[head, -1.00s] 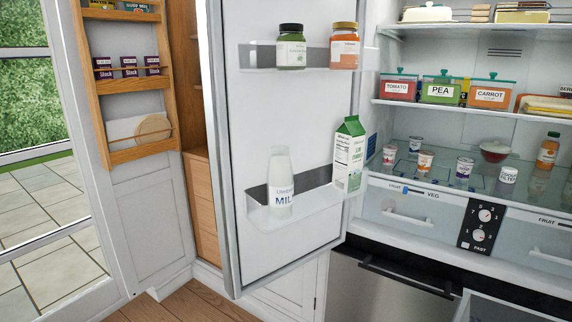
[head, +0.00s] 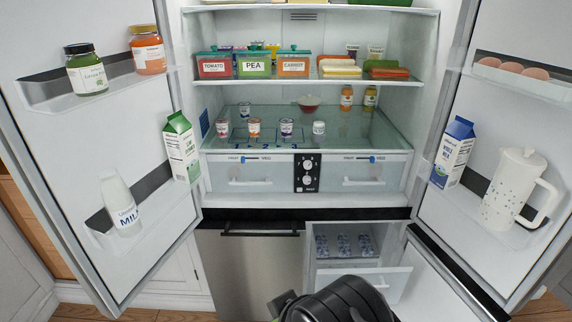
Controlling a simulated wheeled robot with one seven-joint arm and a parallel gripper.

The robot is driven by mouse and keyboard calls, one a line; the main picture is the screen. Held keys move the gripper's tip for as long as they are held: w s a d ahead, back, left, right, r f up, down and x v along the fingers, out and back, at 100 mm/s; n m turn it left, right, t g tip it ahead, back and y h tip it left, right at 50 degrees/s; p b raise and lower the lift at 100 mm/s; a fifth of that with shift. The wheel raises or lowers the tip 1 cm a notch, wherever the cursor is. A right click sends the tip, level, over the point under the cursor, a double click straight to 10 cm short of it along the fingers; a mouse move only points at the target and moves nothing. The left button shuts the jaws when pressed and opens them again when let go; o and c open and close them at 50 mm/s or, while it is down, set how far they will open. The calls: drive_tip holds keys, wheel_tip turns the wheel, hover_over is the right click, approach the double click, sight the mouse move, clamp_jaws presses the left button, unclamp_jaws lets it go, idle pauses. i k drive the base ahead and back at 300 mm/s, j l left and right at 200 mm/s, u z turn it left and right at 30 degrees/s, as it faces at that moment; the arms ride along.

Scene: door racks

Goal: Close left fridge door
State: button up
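The left fridge door (head: 130,235) stands wide open on the left in the head view, its inner side facing me. Its upper shelf holds a green jar (head: 86,70) and an orange jar (head: 147,50). Its lower shelf holds a milk bottle (head: 120,205) and a green-topped carton (head: 181,147). A dark rounded part of my arm shows at the bottom centre, in front of the fridge. No gripper fingers show, and nothing of mine is seen touching the door.
The right fridge door (head: 440,95) is also open, with eggs, a blue-topped carton and a white jug (head: 512,190). Below, a freezer compartment is open with its drawer (head: 365,280) showing and its door (head: 440,285) swung out. The lower left steel door (head: 250,275) is shut.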

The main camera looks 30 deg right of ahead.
sight(55, 141)
drive_tip(key=i+j+z, duration=0.2)
drive_tip(key=j+z, duration=0.2)
drive_tip(key=j, duration=0.4)
drive_tip(key=i+j+z, duration=0.1)
drive_tip(key=j+z, duration=0.3)
drive_tip(key=j, duration=0.45)
drive_tip(key=j+z, duration=0.4)
drive_tip(key=j, duration=0.45)
drive_tip(key=k+j+z, duration=0.15)
drive_tip(key=j+z, duration=0.25)
drive_tip(key=j, duration=0.45)
